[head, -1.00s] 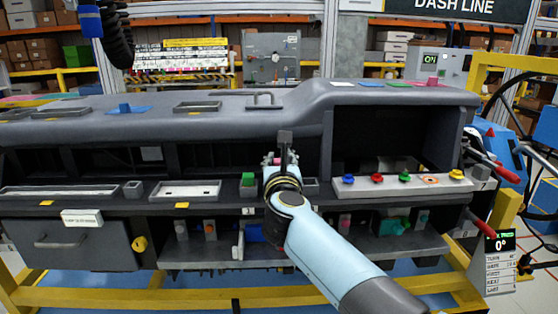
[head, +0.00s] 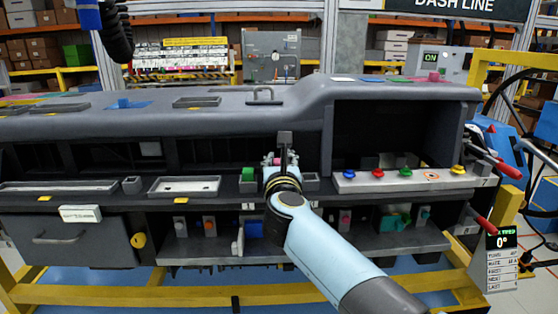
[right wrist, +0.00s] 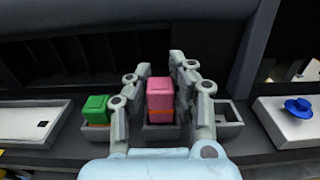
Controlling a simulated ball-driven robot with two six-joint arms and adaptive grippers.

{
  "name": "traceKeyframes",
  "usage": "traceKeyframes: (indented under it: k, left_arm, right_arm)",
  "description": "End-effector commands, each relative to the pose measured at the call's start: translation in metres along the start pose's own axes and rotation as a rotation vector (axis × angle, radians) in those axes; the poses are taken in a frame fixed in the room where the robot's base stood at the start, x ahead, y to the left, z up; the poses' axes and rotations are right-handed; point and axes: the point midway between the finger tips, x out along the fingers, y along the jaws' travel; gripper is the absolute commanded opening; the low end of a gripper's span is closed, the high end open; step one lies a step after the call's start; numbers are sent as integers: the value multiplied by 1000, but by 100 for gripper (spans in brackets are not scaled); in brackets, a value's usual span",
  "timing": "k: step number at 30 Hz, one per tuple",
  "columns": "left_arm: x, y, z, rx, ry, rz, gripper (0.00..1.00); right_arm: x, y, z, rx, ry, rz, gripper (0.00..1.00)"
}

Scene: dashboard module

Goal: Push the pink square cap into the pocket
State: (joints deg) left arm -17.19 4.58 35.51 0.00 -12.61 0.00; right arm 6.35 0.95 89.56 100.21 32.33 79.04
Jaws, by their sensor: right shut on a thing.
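The pink square cap (right wrist: 160,92) stands upright between the fingers of my right gripper (right wrist: 160,80) in the right wrist view. An orange band runs around its lower part. Its lower end is at the rim of a small grey pocket (right wrist: 158,130); I cannot tell how deep it sits. My right gripper (head: 281,152) is shut on the cap; in the head view the gripper mostly hides the cap. My left gripper is not in view.
A green square cap (right wrist: 96,108) sits in a pocket to the left, and an empty-looking pocket (right wrist: 228,120) is to the right. A white panel with coloured knobs (head: 344,184) lies further right. The dashboard's upper ledge (head: 230,118) overhangs behind the gripper.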

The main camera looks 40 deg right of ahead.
Motion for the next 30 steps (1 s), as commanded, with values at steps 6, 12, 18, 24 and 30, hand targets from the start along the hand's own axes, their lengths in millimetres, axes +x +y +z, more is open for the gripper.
traceKeyframes:
  k: [6,12,18,24,30]
  left_arm:
    - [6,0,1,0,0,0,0]
    - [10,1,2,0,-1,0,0]
    - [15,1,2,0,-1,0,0]
    - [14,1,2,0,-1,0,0]
    - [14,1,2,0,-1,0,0]
  right_arm:
    - [0,0,-7,0,0,0,3]
    - [0,0,-12,0,0,0,3]
    - [0,0,-16,0,0,0,3]
    - [0,0,-16,0,0,0,42]
    - [0,0,-16,0,0,0,47]
